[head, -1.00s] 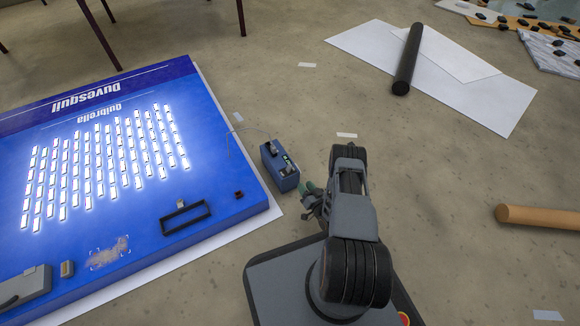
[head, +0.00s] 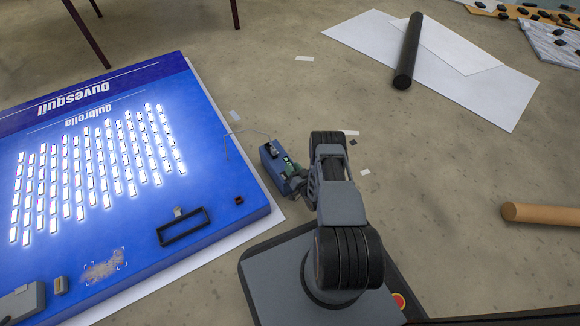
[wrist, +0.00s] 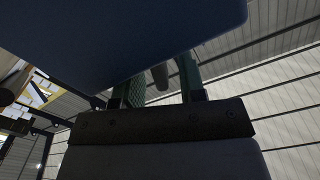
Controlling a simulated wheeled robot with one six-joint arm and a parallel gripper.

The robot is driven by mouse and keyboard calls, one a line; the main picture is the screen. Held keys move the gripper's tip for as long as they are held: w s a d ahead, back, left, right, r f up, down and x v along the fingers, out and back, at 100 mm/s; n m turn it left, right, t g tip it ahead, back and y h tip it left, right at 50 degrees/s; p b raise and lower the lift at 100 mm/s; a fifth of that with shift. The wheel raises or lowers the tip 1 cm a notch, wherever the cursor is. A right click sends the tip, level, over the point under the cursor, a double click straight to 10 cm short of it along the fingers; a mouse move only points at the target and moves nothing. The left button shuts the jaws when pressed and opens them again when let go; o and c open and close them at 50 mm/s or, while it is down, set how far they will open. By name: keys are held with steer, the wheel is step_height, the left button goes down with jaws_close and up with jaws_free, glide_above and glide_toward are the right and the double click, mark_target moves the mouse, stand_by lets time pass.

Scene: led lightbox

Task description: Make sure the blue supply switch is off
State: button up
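The blue supply box (head: 269,164) stands on the floor just right of the lit blue panel (head: 140,225) in the head view. My gripper (head: 293,176) is at the box's right side, over its near right part, and hides much of its top. The switch and its position cannot be made out in the head view. In the wrist view, my gripper (wrist: 161,80) has its two green-padded fingers apart. A dark blue surface, seemingly the box, fills the top of that view. A small grey rounded piece shows between the fingers, perhaps the switch lever; contact cannot be told.
A thin wire (head: 230,140) arches between the panel and the box. A black tube (head: 408,52) lies on white sheets (head: 480,90) at the back right. A brown tube (head: 540,215) lies at the right.

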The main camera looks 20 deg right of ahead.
steer(key=shift+w+a, duration=0.15)
jaws_close()
stand_by(0.5)
steer(key=n, duration=0.2)
steer(key=a+n, duration=0.1)
steer(key=n, duration=0.1)
steer(key=shift+a+r+n, duration=0.15)
steer(key=shift+a+n, duration=0.05)
steer(key=shift+n, duration=0.1)
steer(key=shift+s+a+n+p, duration=0.1)
steer(key=shift+a+n+p, duration=0.15)
steer(key=shift+n, duration=0.8)
steer(key=shift+s+a+n+p, duration=0.1)
steer(key=shift+a+n, duration=0.25)
steer(key=shift+n, duration=0.7)
steer(key=shift+f, duration=0.2)
jaws_free()
